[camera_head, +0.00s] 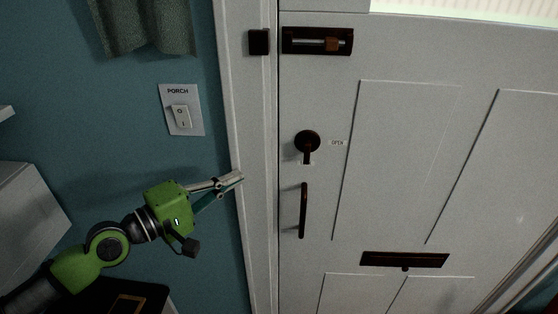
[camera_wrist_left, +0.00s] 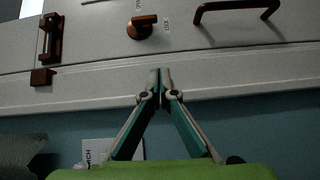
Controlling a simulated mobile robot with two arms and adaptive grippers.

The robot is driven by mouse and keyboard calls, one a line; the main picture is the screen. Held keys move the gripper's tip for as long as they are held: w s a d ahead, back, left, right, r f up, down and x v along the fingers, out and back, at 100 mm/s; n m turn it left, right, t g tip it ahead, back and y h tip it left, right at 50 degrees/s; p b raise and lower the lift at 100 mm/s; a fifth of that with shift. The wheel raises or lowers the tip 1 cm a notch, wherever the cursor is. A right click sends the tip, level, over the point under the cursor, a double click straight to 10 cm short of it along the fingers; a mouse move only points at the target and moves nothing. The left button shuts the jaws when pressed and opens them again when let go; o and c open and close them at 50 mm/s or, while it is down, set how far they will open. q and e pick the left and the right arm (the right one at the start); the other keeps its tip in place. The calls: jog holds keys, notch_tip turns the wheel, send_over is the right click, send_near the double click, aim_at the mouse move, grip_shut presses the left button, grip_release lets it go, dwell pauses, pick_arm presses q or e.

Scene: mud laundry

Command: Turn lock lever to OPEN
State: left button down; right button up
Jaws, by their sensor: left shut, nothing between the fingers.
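The lock (camera_head: 307,142) is a dark round plate with a lever on the white door, and in the head view its lever hangs straight down. A small OPEN label (camera_head: 337,143) sits to the right of it. In the left wrist view the lock lever (camera_wrist_left: 142,26) shows beyond my fingertips, beside a label that seems to read LOCK (camera_wrist_left: 167,23). My left gripper (camera_head: 241,177) is shut and empty, in front of the door frame, to the left of and below the lock, apart from it. My right gripper is in neither view.
A vertical pull handle (camera_head: 303,210) is below the lock. A sliding bolt (camera_head: 317,41) is above it, and a letter slot (camera_head: 404,260) is low on the door. A PORCH light switch (camera_head: 181,110) is on the blue wall above my left arm. The door frame (camera_head: 259,200) is beside my fingertips.

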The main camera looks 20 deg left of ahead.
aim_at(307, 152)
pick_arm(q)
jog(key=shift+h, duration=0.4)
jog(key=w+d+p, duration=0.2)
jog(key=w+d, duration=0.1)
jog(key=w+d+r+p, duration=0.1)
jog(key=w+d+p, duration=0.5)
jog(key=shift+r, duration=0.4)
jog(key=shift+d+f+p, duration=0.15)
jog(key=shift+d+p, duration=0.15)
jog(key=shift+d, duration=0.15)
jog(key=shift+f, duration=0.1)
